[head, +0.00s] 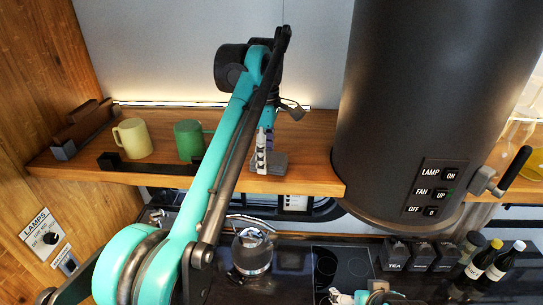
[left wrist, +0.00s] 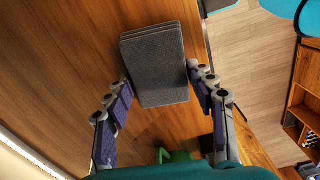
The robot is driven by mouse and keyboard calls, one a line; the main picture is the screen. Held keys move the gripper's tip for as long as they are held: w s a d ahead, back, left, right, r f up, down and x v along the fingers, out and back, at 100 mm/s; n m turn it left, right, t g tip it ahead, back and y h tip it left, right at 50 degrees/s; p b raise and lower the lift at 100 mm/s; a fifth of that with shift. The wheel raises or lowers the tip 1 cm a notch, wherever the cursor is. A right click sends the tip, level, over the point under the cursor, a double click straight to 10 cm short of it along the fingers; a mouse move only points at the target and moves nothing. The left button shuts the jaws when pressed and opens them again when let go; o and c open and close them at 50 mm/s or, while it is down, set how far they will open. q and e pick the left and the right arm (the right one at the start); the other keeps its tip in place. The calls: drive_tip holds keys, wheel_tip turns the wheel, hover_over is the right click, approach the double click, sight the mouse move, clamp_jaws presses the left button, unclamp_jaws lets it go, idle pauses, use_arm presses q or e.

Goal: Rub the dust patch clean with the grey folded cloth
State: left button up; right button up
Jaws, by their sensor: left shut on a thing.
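The grey folded cloth (left wrist: 153,62) lies between the two fingers of my left gripper (left wrist: 159,78) in the left wrist view, with wood beneath it. In the head view my left gripper (head: 262,158) points down at the wooden shelf (head: 312,150), and the dark grey cloth (head: 277,164) shows beside its fingertips near the shelf's front edge. The gripper is shut on the cloth. I cannot tell if the cloth is pressed on the wood or just above it. I see no dust patch in either view. A small part of my right gripper (head: 343,297) shows at the bottom edge.
On the shelf stand a yellow mug (head: 133,138) and a green mug (head: 188,140), left of my arm. A dark cylindrical hood (head: 425,100) blocks the right side. Below are a kettle (head: 252,252), a hob (head: 343,266), dark canisters (head: 420,254) and bottles (head: 507,260).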

sight(283, 156)
use_arm(q)
drive_tip(key=shift+s+a, duration=0.1)
drive_tip(key=shift+a, duration=2.95)
drive_tip(key=shift+w+a, duration=0.15)
drive_tip(key=shift+w, duration=0.35)
drive_tip(key=shift+w+d, duration=0.15)
drive_tip(key=shift+d, duration=0.05)
drive_tip(key=shift+d+f, duration=0.1)
drive_tip(key=shift+d, duration=5.05)
drive_tip(key=shift+s+a, duration=0.2)
drive_tip(key=shift+a, duration=1.55)
drive_tip(key=shift+w+a, duration=0.15)
drive_tip(key=shift+a, duration=3.55)
